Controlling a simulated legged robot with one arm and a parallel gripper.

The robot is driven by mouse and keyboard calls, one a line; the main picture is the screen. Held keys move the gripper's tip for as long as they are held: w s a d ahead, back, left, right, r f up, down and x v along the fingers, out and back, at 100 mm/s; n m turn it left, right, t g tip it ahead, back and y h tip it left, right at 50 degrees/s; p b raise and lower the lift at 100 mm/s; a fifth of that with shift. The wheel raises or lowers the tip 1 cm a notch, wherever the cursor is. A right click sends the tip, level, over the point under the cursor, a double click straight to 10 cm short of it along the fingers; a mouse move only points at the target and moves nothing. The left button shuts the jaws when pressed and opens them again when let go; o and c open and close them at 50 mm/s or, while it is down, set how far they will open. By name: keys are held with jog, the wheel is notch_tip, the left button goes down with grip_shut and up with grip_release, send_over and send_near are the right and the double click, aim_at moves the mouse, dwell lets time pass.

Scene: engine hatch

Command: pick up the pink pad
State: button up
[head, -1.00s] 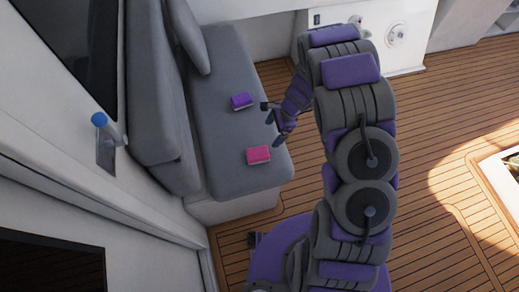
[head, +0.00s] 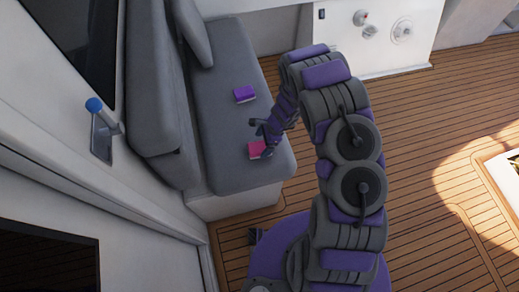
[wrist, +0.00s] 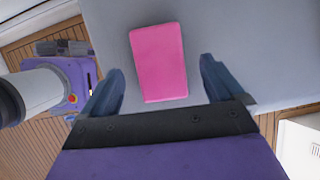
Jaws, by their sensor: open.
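The pink pad (head: 255,149) lies flat on the grey bench cushion (head: 230,172), near the cushion's front end. In the head view my gripper (head: 262,138) is over it and hides part of it. In the wrist view the whole pink pad (wrist: 159,62) shows as a pink rectangle. It lies a little ahead of the space between my two spread fingers (wrist: 162,88). My gripper is open with nothing between the fingers. The height of the fingers above the cushion is hard to tell.
A purple pad (head: 244,94) lies farther back on the same cushion. The grey backrest (head: 160,110) stands along the left of the bench. A lever with a blue knob (head: 95,105) is on the white wall at left. Wooden deck (head: 420,150) lies open to the right.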

aim_at(260, 146)
jog(key=shift+b+x, duration=0.4)
jog(key=shift+x, duration=1.7)
jog(key=shift+w+d, duration=0.1)
jog(key=shift+f, duration=0.3)
jog(key=shift+c, duration=0.3)
jog(key=c, duration=1)
jog(key=shift+r, duration=0.2)
notch_tip(260, 146, up, 4)
jog(key=shift+r+p, duration=0.2)
jog(key=shift+p, duration=0.5)
jog(key=s+d, duration=0.1)
jog(key=s, duration=0.2)
jog(key=s+d+b, duration=0.1)
jog(key=s+d, duration=0.1)
jog(key=s, duration=0.2)
jog(key=s+d, duration=0.1)
jog(key=s, duration=0.3)
jog(key=shift+d+r, duration=0.1)
jog(key=shift+d, duration=0.15)
jog(key=shift+s+d+r+b, duration=0.1)
jog(key=shift+s+d+b, duration=0.15)
jog(key=shift+s, duration=0.4)
jog(key=shift+s+d+r+b, duration=0.1)
jog(key=shift+s+d+b, duration=0.15)
jog(key=shift+s, duration=0.4)
jog(key=shift+s+d+r+b, duration=0.15)
jog(key=shift+s+d, duration=0.15)
jog(key=shift+s, duration=0.3)
